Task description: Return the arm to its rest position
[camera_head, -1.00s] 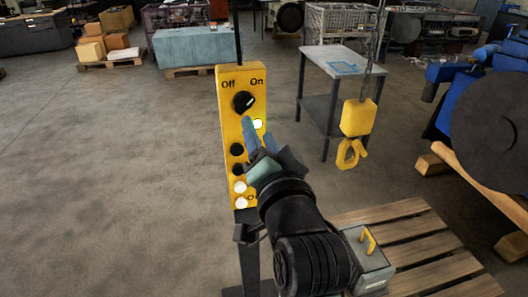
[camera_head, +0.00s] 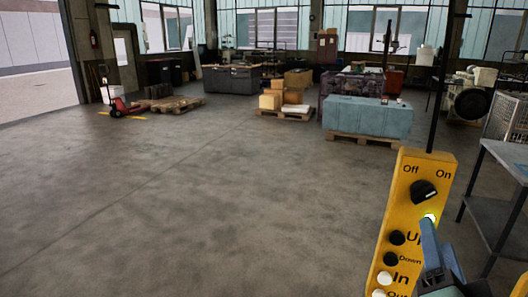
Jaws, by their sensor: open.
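My gripper (camera_head: 438,240) shows at the bottom right, cut off by the lower edge. Its blue-grey fingers are apart, with nothing seen between them. It overlaps the lower right part of a yellow control box (camera_head: 409,213) with a black knob (camera_head: 424,192) under the words Off and On. I cannot tell whether the finger touches the box. The Up, Down, In and Out buttons run down its left side. The rest of my arm is out of view.
A grey metal table (camera_head: 508,155) stands at the right edge, beside the control box. A blue-grey crate (camera_head: 367,118) on a pallet, cardboard boxes (camera_head: 270,101) and a red pallet jack (camera_head: 118,106) stand farther back. The concrete floor at left and centre is clear.

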